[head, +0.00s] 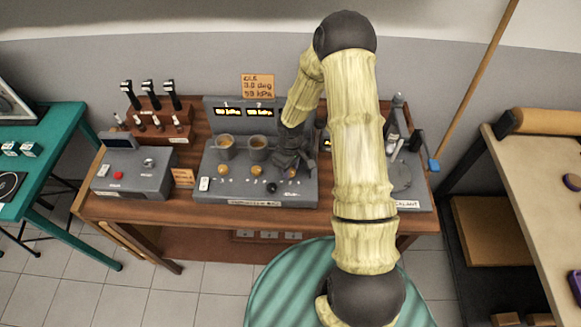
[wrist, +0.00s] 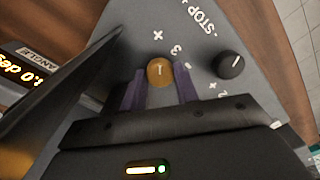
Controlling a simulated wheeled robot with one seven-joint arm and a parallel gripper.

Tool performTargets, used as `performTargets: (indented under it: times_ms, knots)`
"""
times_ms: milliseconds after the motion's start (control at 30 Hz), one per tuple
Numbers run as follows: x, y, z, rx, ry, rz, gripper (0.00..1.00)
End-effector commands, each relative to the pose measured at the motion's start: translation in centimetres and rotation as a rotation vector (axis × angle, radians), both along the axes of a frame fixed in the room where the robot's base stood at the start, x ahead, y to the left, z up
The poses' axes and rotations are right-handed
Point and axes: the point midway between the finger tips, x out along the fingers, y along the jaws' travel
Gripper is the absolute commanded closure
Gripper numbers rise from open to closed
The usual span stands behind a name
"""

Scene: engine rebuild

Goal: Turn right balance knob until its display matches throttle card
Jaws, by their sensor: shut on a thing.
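My gripper (wrist: 160,85) is shut on an amber knob (wrist: 160,72) with a pointer line, beside a printed "3" on the grey panel. In the head view my gripper (head: 290,167) is at the right of the knob row and largely hides that knob. The throttle card (head: 258,87) is orange, stands behind the bench and reads idle, 3.0 deg and a kPa value that looks like 59. Two lit kPa displays, left (head: 228,112) and right (head: 260,114), seem to read about 59. The angle display (wrist: 25,75) shows ".0 deg"; its first digit is cut off.
Two other amber knobs, one (head: 222,170) and another (head: 252,170), are left of my gripper. A black knob (wrist: 231,64) marked STOP is close by. Two cups (head: 225,147) stand behind the row. A lever rack (head: 158,125) is at left, a sealant stand (head: 402,180) at right.

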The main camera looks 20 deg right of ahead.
Motion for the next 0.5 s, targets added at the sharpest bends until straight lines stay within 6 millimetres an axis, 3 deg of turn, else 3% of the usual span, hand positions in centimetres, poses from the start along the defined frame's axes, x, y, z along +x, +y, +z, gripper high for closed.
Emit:
performTargets:
  times_ms: [500]
  knots:
    - [0.13, 0.01, 0.13, 0.0, -0.003, 0.281, 0.93]
